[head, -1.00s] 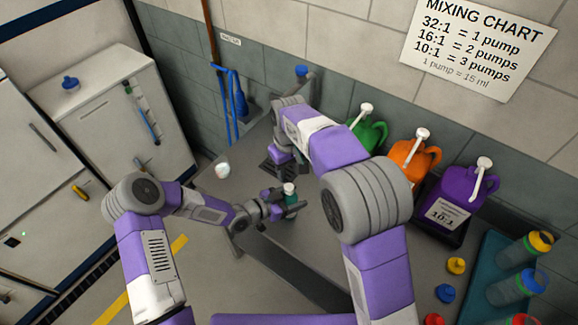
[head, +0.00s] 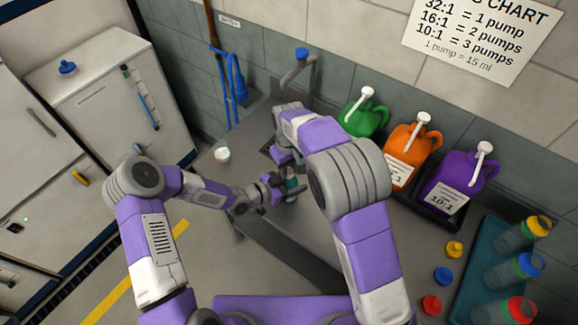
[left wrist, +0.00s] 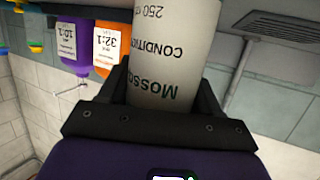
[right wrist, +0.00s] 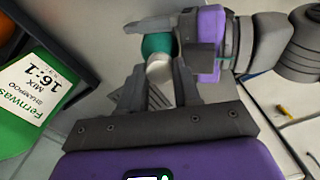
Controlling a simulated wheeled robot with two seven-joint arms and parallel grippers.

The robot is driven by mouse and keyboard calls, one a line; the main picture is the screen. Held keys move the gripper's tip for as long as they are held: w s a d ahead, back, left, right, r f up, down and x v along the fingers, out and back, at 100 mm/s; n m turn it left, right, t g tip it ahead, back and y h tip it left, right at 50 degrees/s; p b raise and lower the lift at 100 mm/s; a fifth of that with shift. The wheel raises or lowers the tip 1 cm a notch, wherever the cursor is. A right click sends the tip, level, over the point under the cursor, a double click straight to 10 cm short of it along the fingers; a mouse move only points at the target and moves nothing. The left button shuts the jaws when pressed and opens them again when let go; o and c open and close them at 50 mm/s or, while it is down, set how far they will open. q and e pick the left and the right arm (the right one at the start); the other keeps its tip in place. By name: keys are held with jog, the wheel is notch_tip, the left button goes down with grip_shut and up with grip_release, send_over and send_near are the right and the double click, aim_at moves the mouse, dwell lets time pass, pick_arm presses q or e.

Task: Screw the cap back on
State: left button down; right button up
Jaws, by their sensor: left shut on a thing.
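My left gripper (head: 273,190) is shut on a bottle (head: 290,187) above the counter. Its pale side (left wrist: 165,50) with dark "CONDITION…" lettering fills the space between the jaws in the left wrist view. In the right wrist view the bottle shows a teal part (right wrist: 157,45) and a white end (right wrist: 158,69) facing my right gripper (right wrist: 157,82). The right fingers stand apart, with the white end between or just beyond their tips; contact is unclear. I cannot tell whether the white end is the cap or the bare neck.
A small white round thing (head: 222,154) sits on the counter at the left. Green (head: 366,117), orange (head: 408,152) and purple (head: 460,183) pump jugs stand along the wall. Loose yellow (head: 454,249), blue (head: 442,275) and red (head: 431,304) caps lie beside a teal tray (head: 470,278) of bottles.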

grip_shut()
jog(key=m, duration=0.4)
jog(key=shift+m, duration=0.3)
jog(key=m, duration=0.3)
jog(key=o, duration=0.9)
grip_release()
jog(key=shift+c, duration=0.2)
notch_tip(320, 180, up, 12)
